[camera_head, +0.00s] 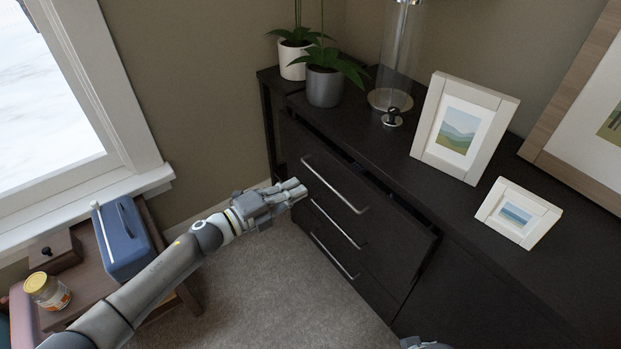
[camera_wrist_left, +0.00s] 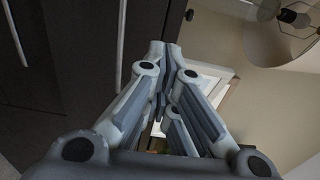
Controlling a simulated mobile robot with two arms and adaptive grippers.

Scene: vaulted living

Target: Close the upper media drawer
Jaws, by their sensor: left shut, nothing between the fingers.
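The upper media drawer (camera_head: 385,215) is the top one in a dark cabinet and stands pulled out a little, with a dark gap behind its front. Its long silver handle (camera_head: 335,185) runs along the front. My left gripper (camera_head: 298,188) is shut and empty. In the head view its fingertips are close to the left part of the drawer front, near the handle's left end; I cannot tell whether they touch. The left wrist view shows the shut fingers (camera_wrist_left: 170,55) beside the dark fronts. Only a grey piece, perhaps of my right gripper (camera_head: 425,344), shows at the bottom edge.
Two lower drawers with handles (camera_head: 336,224) (camera_head: 333,256) look closed. The cabinet top holds potted plants (camera_head: 323,87), a glass cylinder (camera_head: 398,50) and picture frames (camera_head: 422,130) (camera_head: 487,210). A side table with a blue box (camera_head: 125,240) and a jar (camera_head: 47,291) is at left. Carpet (camera_head: 265,290) is clear.

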